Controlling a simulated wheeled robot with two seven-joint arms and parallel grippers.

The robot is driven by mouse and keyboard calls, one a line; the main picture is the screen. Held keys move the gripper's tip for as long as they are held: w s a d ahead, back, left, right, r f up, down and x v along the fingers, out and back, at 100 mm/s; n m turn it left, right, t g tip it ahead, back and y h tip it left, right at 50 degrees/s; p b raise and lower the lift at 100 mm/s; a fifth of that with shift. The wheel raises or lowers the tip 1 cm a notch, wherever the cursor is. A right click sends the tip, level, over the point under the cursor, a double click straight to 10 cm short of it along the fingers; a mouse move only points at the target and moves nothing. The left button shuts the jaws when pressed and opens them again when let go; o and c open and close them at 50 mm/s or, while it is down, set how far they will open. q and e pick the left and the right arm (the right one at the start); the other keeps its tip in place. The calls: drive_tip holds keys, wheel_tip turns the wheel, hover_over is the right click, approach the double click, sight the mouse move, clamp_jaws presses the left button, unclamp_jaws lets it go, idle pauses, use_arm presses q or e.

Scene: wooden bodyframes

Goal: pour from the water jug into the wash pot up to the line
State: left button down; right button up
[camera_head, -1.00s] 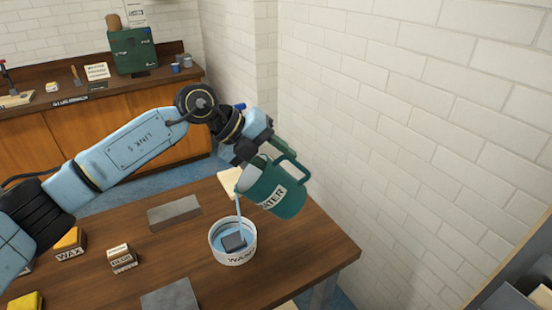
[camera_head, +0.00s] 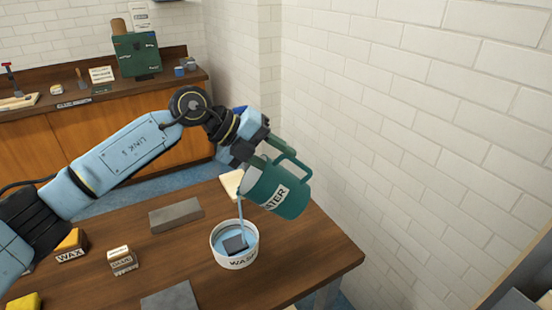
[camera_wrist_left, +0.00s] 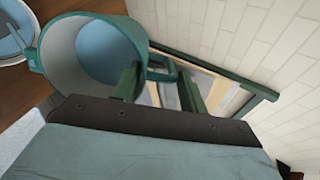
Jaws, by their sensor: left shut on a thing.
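The green water jug (camera_head: 283,197), labelled WATER, is tilted toward the left above the table. A thin blue stream (camera_head: 241,212) runs from its lip into the white wash pot (camera_head: 236,261). In the left wrist view the jug (camera_wrist_left: 55,55) shows blue water inside, and part of the wash pot (camera_wrist_left: 22,55) shows at the top left. My right gripper is not in view.
On the wooden table (camera_head: 195,275) are a grey block (camera_head: 176,215), a second grey slab (camera_head: 170,297), a small labelled block (camera_head: 122,261) and a WAX block (camera_head: 70,245). A pale item (camera_head: 231,182) lies behind the jug. A brick wall (camera_head: 410,130) rises at the right.

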use_arm(q)
drive_tip(key=shift+s+a+r+h+b, duration=0.1)
drive_tip(key=shift+a+r+h+b, duration=0.1)
drive_tip(key=shift+a+h+b, duration=0.45)
drive_tip(key=shift+a+r+h+b, duration=0.2)
drive_tip(key=shift+a+h+b, duration=0.3)
drive_tip(key=shift+h+b, duration=0.2)
idle(1.2)
drive_tip(key=shift+r, duration=0.1)
wheel_tip(320, 180, up, 2)
drive_tip(key=y+p, duration=0.4)
drive_tip(key=p, duration=0.5)
drive_tip(key=shift+p, duration=0.35)
wheel_tip(320, 180, up, 5)
drive_tip(key=y+p, duration=0.2)
drive_tip(key=y, duration=0.2)
drive_tip(key=g+y+p, duration=0.1)
drive_tip(key=y+p, duration=0.1)
drive_tip(key=y, duration=0.3)
drive_tip(key=shift+m, duration=0.3)
